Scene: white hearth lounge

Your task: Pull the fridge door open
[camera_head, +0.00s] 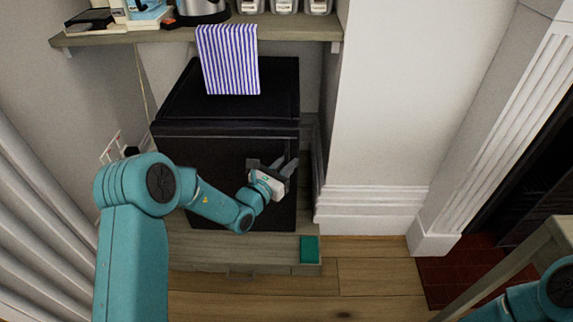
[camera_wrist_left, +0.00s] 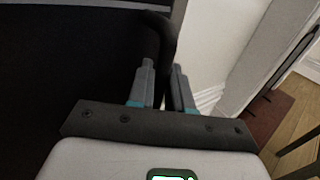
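My left gripper (camera_head: 287,167) is at the right side of the door front. In the left wrist view its two grey fingers (camera_wrist_left: 165,88) stand close together, one on each side of a dark upright bar, the door handle (camera_wrist_left: 160,38). They look shut on it, though the contact is partly hidden. My right gripper is out of view; only part of my right arm shows at lower right.
The shelf (camera_head: 290,28) holds a kettle (camera_head: 202,10) and several jars. A white wall (camera_head: 385,110) stands close to the fridge's right. A low wooden platform (camera_head: 215,250) with a green item (camera_head: 309,249) lies below. A table (camera_head: 520,260) is at right.

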